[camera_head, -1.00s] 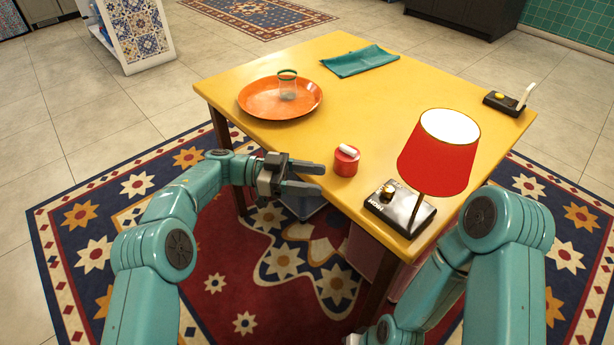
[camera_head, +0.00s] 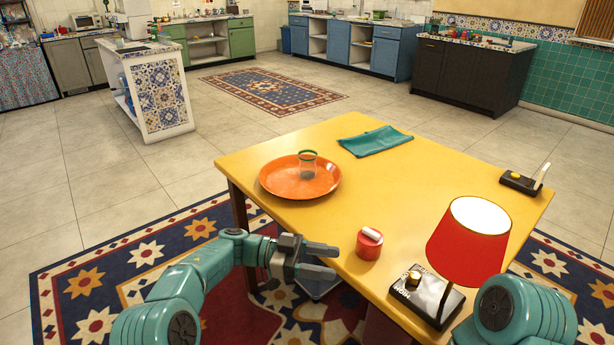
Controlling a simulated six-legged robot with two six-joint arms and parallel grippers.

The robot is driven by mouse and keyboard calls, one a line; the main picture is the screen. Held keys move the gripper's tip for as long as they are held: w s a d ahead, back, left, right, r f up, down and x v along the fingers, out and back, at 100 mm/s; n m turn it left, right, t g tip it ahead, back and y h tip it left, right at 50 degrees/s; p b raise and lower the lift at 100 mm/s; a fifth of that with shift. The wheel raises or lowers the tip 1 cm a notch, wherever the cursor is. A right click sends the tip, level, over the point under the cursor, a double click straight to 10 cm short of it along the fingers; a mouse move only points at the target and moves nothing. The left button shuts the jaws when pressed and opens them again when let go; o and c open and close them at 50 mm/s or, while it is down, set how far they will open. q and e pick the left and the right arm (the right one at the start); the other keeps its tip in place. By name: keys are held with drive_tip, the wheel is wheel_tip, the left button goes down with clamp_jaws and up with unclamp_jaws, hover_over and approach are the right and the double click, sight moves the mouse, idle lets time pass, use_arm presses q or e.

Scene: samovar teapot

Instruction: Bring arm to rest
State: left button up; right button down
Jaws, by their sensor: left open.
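My left gripper (camera_head: 322,261) is open and empty, its two fingers pointing right beside the near left edge of the yellow table (camera_head: 400,190). It is left of a small red pot with a white-topped lid (camera_head: 369,243) and apart from it. My right arm (camera_head: 518,312) shows only in part at the lower right. Its gripper is out of the picture.
An orange plate (camera_head: 273,183) with a green-rimmed glass (camera_head: 308,166) stands on the table. A teal cloth (camera_head: 376,141), a red lamp (camera_head: 468,243) with a dark base and a small black box (camera_head: 520,183) also stand there. The table's middle is clear.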

use_arm(q)
drive_tip(key=w+a+f+n+t, duration=0.2)
drive_tip(key=a+f+n+t, duration=0.15)
drive_tip(key=n+t, duration=0.4)
drive_tip(key=w+a+f+n+t, duration=0.1)
drive_tip(key=a+f+n+t, duration=0.1)
drive_tip(key=a+n+t, duration=0.45)
drive_tip(key=s+a+f+n+t+y, duration=0.1)
drive_tip(key=s+a+f+n+y, duration=0.1)
drive_tip(key=f+n+y, duration=0.25)
drive_tip(key=s+a+f+n+t+y, duration=0.1)
drive_tip(key=a+f+n+y, duration=0.1)
drive_tip(key=f+n+y, duration=0.3)
drive_tip(key=s+a+f+n+g+y, duration=0.1)
drive_tip(key=s+a+f+g, duration=0.15)
drive_tip(key=s+f, duration=0.4)
drive_tip(key=s+a+f+g+y, duration=0.1)
drive_tip(key=s+f+g+y, duration=0.15)
drive_tip(key=s+f, duration=0.45)
drive_tip(key=s+f+m+g, duration=0.2)
drive_tip(key=s+g, duration=0.4)
drive_tip(key=s, duration=1)
wheel_tip(320, 180, up, 18)
drive_tip(key=p, duration=1.7)
drive_tip(key=shift+w+a+p, duration=0.25)
drive_tip(key=shift+a+p, duration=0.1)
drive_tip(key=shift+n, duration=0.25)
